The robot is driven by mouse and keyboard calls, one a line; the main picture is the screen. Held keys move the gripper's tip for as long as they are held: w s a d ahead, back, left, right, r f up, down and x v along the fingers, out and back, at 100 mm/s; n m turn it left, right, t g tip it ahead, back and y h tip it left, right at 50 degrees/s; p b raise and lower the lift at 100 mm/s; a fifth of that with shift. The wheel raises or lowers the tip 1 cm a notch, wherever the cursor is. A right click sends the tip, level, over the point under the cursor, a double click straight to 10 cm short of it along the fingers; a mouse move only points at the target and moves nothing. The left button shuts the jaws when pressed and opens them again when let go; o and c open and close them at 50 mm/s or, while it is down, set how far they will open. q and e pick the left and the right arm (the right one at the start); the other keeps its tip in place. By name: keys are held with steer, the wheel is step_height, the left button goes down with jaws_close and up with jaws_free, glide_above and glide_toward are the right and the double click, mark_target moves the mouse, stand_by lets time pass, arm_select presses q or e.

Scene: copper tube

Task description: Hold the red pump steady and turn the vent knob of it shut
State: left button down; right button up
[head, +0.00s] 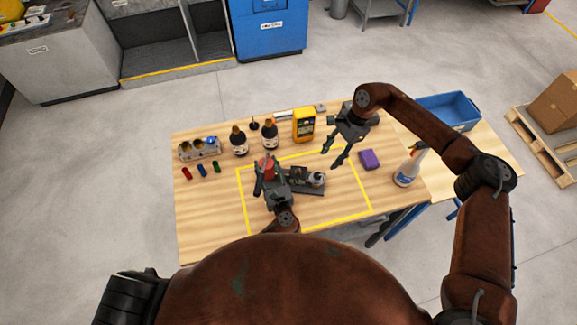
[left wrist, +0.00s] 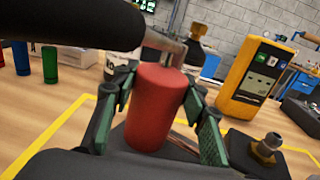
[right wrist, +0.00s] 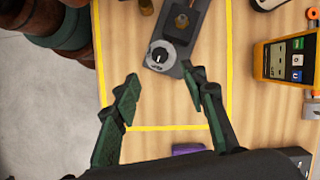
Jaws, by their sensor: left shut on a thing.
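The red pump (head: 267,167) stands on a dark base inside the yellow outline on the table. My left gripper (head: 268,176) is shut on its red cylinder, which shows upright between the fingers in the left wrist view (left wrist: 160,100). The vent knob (right wrist: 160,57), round and silver with a dark middle, sits at the end of the base in the right wrist view. A brass fitting (left wrist: 267,147) also stands on the base. My right gripper (head: 338,158) is open and empty above the table, apart from the knob, with its fingers pointing toward it in the right wrist view.
A purple block (head: 369,159) and a spray bottle (head: 406,170) stand right of the outline. A yellow meter (head: 304,124) and dark bottles (head: 239,143) stand behind it. A blue bin (head: 447,112) is at far right.

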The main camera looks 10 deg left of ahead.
mark_target(318, 174)
steer(key=s+a+r+t+h, duration=0.2)
steer(key=a+r+h, duration=0.1)
steer(key=a, duration=0.1)
steer(key=shift+m, duration=0.4)
steer(key=f, duration=1.1)
steer(key=shift+s+d+f, duration=0.1)
steer(key=shift+d+f, duration=0.1)
steer(key=shift+f, duration=0.15)
steer(key=shift+c, duration=0.6)
jaws_close()
